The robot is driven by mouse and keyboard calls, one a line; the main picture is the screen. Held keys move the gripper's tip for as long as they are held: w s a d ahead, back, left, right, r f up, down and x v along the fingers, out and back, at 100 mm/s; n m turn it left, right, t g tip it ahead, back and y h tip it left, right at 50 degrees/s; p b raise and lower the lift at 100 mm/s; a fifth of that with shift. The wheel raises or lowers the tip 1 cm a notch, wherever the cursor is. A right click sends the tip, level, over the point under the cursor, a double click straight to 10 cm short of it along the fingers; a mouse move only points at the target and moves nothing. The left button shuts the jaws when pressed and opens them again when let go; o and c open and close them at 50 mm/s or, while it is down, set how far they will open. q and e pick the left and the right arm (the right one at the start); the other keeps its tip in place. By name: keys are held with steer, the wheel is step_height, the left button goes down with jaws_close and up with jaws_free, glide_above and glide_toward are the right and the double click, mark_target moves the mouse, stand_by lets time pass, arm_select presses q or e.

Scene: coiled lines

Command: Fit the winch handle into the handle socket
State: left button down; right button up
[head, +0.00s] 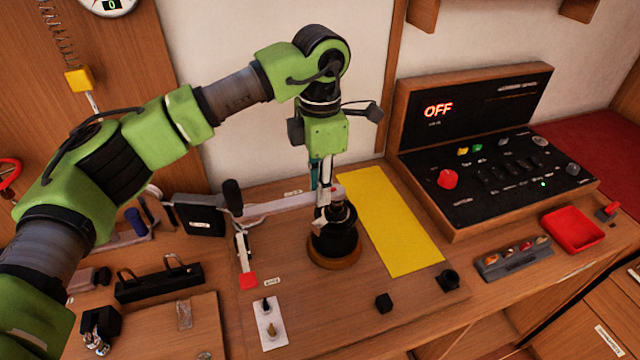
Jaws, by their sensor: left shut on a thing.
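My left gripper (326,205) points down and is shut on the winch handle (275,206), a pale metal bar with a black upright grip (232,196) at its left end. The bar runs nearly level, and its right end is between my fingers. The handle's right end is at the top of the drum. The handle socket is hidden by the fingers and bar, so I cannot tell whether the end is in it. My right gripper is out of view.
A yellow mat (393,230) lies right of the winch, and a black control console (490,160) stands beyond it. A red tray (572,230) is at the right. A red-tipped lever (247,280) and white switch plate (270,322) are at front left. The front middle counter is mostly clear.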

arm_select(q)
steer(key=shift+f+b, duration=0.5)
steer(key=shift+f, duration=0.2)
steer(key=shift+s+f, duration=0.1)
steer(key=c, duration=1.5)
jaws_free()
steer(key=shift+o, duration=0.2)
step_height(320, 180, up, 5)
steer(key=p, duration=0.2)
steer(key=shift+p, duration=0.3)
